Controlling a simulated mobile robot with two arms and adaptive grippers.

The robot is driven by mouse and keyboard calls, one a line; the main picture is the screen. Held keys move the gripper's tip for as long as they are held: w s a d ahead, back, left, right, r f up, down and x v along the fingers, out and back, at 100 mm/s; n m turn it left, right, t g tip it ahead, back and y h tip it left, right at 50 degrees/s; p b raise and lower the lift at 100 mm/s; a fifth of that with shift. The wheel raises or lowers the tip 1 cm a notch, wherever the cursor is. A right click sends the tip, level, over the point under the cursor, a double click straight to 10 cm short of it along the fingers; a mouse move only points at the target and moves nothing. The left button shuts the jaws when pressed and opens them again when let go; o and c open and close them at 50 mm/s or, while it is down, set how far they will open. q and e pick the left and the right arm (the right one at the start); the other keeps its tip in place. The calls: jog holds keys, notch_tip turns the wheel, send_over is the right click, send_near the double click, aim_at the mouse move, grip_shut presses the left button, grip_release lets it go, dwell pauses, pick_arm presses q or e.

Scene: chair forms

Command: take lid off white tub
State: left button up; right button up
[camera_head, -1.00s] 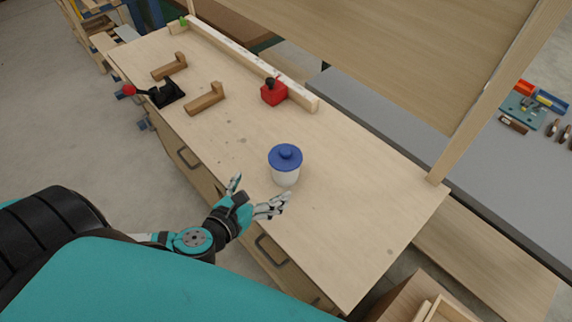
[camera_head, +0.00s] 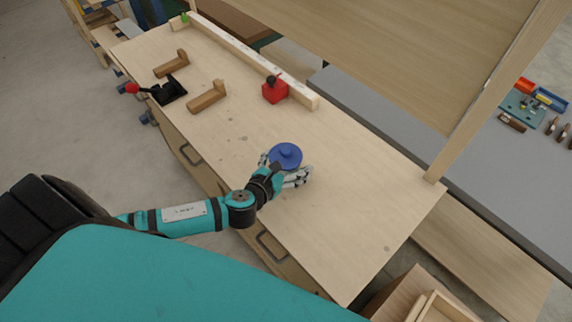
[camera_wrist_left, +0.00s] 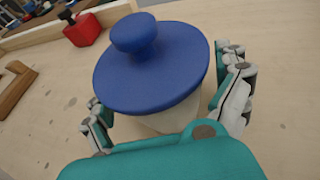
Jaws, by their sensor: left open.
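The blue lid (camera_head: 286,156) with a round knob sits on the white tub, which stands upright on the wooden workbench. In the left wrist view the lid (camera_wrist_left: 152,65) fills the middle, and a part of the white tub (camera_wrist_left: 172,118) shows below its rim. My left gripper (camera_head: 283,172) is open, with its fingers on either side of the tub just under the lid. In the left wrist view my left gripper (camera_wrist_left: 165,100) has one finger left and one right of the tub. I cannot tell whether they touch it. My right gripper is not in view.
A red block (camera_head: 275,89) with a dark knob stands near the back rail (camera_head: 250,60). Two L-shaped wooden pieces (camera_head: 207,96) and a black clamp with a red ball (camera_head: 165,92) lie to the left. The bench right of the tub is clear.

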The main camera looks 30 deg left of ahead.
aim_at(286, 157)
pick_arm(q)
jog(key=shift+s, duration=0.1)
jog(key=shift+c, duration=1.2)
jog(key=c, duration=1)
jog(key=shift+r, duration=0.1)
jog(key=shift+r, duration=0.45)
notch_tip(286, 157, up, 2)
jog(key=shift+r, duration=0.1)
jog(key=s+d+b, duration=0.1)
jog(key=s, duration=0.3)
jog(key=s+d+r+b, duration=0.1)
jog(key=s+d, duration=0.1)
jog(key=s, duration=0.3)
jog(key=s+d+b, duration=0.1)
jog(key=s, duration=0.4)
jog(key=shift+s+d+r+b, duration=0.15)
jog(key=shift+r+b, duration=0.1)
jog(key=shift+b, duration=0.1)
jog(key=shift+s+d+r, duration=0.15)
jog(key=shift+s+r, duration=0.05)
jog(key=shift+s, duration=0.3)
